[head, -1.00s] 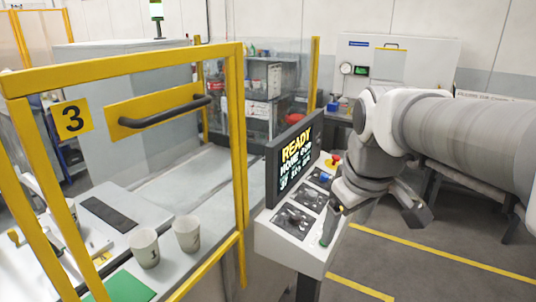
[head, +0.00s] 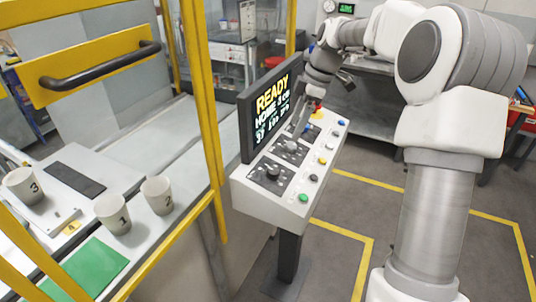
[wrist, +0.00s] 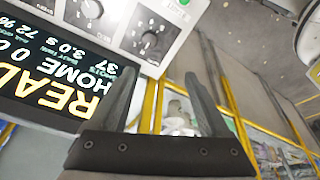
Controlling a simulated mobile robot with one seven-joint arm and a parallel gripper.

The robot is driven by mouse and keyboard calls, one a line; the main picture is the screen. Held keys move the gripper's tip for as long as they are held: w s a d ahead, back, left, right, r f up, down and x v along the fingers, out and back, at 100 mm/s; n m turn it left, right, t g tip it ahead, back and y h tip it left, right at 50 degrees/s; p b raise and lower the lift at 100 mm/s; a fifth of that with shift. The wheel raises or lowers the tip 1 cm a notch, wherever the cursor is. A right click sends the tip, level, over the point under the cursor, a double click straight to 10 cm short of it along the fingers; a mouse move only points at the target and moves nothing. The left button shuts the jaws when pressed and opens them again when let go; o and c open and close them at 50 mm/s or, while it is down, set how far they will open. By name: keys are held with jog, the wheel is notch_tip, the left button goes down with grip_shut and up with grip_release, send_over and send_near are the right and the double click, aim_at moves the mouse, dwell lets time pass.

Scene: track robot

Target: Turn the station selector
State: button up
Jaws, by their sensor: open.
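The control panel (head: 262,196) stands on a post, with a screen (head: 266,108) along its left side. Black dial plates carry knobs: a near knob (head: 272,171), a middle knob (head: 291,147) and a farther one partly hidden behind my arm. I cannot read which is the station selector. My gripper (head: 312,104) is over the far end of the panel. In the wrist view my gripper (wrist: 163,72) has its fingers apart with nothing between them. A knob (wrist: 150,40) shows beyond the fingertips, apart from them.
Buttons line the panel's right side, including a green button (head: 303,197). A yellow-framed guard (head: 205,110) with a dark handle (head: 100,66) stands left. Behind it are cups (head: 112,214) and a green mat (head: 85,270). Open floor with yellow lines (head: 365,265) lies right.

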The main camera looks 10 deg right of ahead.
aim_at(274, 170)
jog(key=shift+n+y, duration=0.6)
jog(key=shift+n, duration=0.3)
jog(key=w+d+x, duration=0.1)
jog(key=x, duration=0.5)
jog(key=p+x, duration=0.1)
jog(key=x, duration=0.5)
jog(key=w+d+p+x, duration=0.1)
jog(key=x, duration=0.6)
jog(key=shift+w+d+f, duration=0.3)
jog(key=shift+w+f, duration=0.05)
jog(key=shift+f, duration=0.05)
grip_shut()
